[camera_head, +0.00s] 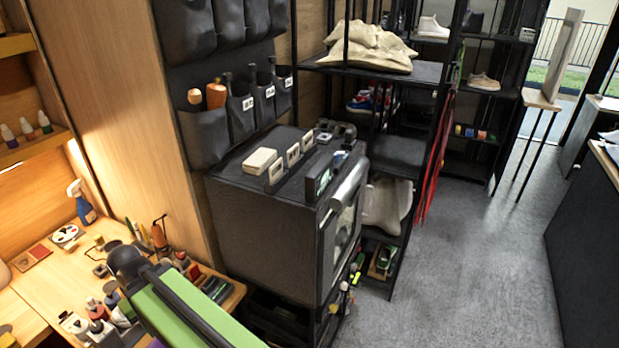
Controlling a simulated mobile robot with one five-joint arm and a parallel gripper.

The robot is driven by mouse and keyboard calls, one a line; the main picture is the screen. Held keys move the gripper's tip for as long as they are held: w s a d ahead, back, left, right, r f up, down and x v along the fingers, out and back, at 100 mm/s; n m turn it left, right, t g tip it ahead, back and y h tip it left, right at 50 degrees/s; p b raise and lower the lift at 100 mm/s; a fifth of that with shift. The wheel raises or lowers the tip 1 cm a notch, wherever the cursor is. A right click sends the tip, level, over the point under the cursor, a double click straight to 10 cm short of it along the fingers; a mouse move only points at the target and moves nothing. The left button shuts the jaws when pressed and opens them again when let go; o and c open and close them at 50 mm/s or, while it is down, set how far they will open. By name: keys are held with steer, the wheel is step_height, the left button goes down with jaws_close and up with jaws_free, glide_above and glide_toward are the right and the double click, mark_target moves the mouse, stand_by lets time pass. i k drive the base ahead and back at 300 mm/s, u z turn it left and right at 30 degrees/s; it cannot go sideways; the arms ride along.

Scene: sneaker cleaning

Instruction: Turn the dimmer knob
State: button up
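I cannot pick out a dimmer knob for certain. A black cabinet (255,225) stands in the middle, with a small display panel (320,178) at its top front edge and a glass-fronted door (338,232) on its right side. Several small pale-faced blocks (293,154) stand in a row on its top; they are too small to tell what they are. A green and black part of my arm reaches up from the bottom edge, over the wooden bench. My gripper's fingers do not show.
The wooden bench (35,290) at the left is crowded with bottles and tools, including a spray bottle (82,203). Black wall pockets (203,135) hang above the cabinet. Shelves (420,72) with shoes stand behind. The grey floor (470,260) at right is clear.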

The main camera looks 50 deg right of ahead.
mark_target(334, 308)
steer(key=u, duration=4.65)
steer(key=i, duration=0.1)
steer(key=z, duration=2.85)
steer(key=k, duration=2.05)
steer(key=z, duration=1.95)
